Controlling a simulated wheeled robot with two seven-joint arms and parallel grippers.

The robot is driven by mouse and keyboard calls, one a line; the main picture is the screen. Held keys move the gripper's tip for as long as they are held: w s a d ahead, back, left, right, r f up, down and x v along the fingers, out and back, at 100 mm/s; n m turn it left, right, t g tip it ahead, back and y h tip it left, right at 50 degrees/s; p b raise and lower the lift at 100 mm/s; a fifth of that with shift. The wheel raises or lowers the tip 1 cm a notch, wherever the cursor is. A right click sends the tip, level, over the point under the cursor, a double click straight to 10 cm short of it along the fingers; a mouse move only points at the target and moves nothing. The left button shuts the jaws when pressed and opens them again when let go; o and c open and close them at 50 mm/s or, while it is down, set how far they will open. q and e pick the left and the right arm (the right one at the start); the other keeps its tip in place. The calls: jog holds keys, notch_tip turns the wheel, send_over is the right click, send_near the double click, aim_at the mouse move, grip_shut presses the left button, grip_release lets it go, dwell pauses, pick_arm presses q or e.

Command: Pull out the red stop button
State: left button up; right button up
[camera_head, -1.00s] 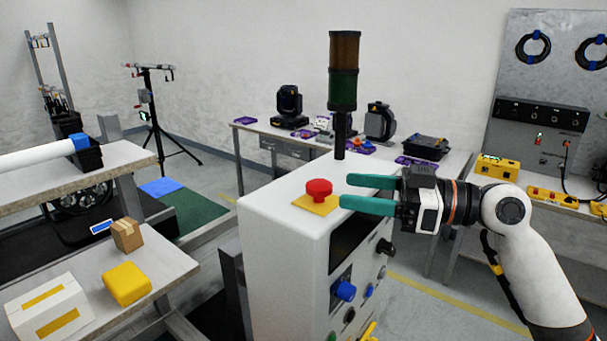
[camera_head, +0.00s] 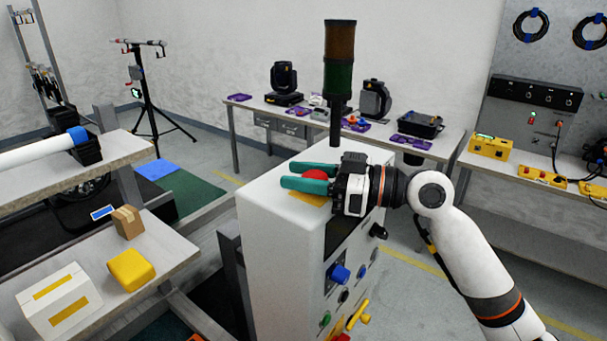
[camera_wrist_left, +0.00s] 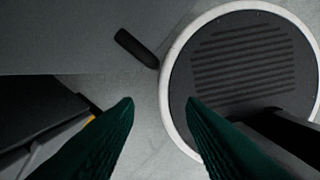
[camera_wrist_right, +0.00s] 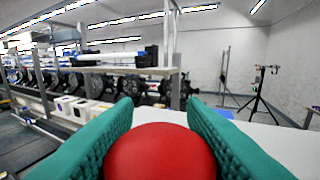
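The red stop button (camera_head: 316,174) is a mushroom head on a yellow plate (camera_head: 308,198) on top of the white control cabinet (camera_head: 262,215). My right gripper (camera_head: 288,175) is level over the cabinet top, its teal fingers on either side of the button. In the right wrist view the red head (camera_wrist_right: 160,153) sits between the two fingers (camera_wrist_right: 160,100), which are spread; I cannot tell if either touches it. The wrist hides part of the button and plate in the head view. My left gripper (camera_wrist_left: 160,102) is open and empty, seen only in its wrist view.
A dark signal tower with green and amber sections (camera_head: 339,75) stands behind the button. The cabinet front carries a blue knob (camera_head: 340,273) and other controls. A shelf with a yellow box (camera_head: 131,270) is at left. The cabinet top left of the fingers is clear.

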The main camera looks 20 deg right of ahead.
grip_shut()
jog(key=shift+d+r, duration=0.1)
jog(key=shift+r, duration=0.6)
jog(key=o, duration=0.6)
grip_release()
jog(key=shift+d+f+b, duration=0.1)
jog(key=shift+f+b, duration=0.05)
jog(key=shift+b, duration=0.2)
jog(key=b+v, duration=0.6)
jog(key=v, duration=0.5)
jog(key=shift+s+d, duration=0.25)
jog(key=shift+d, duration=0.1)
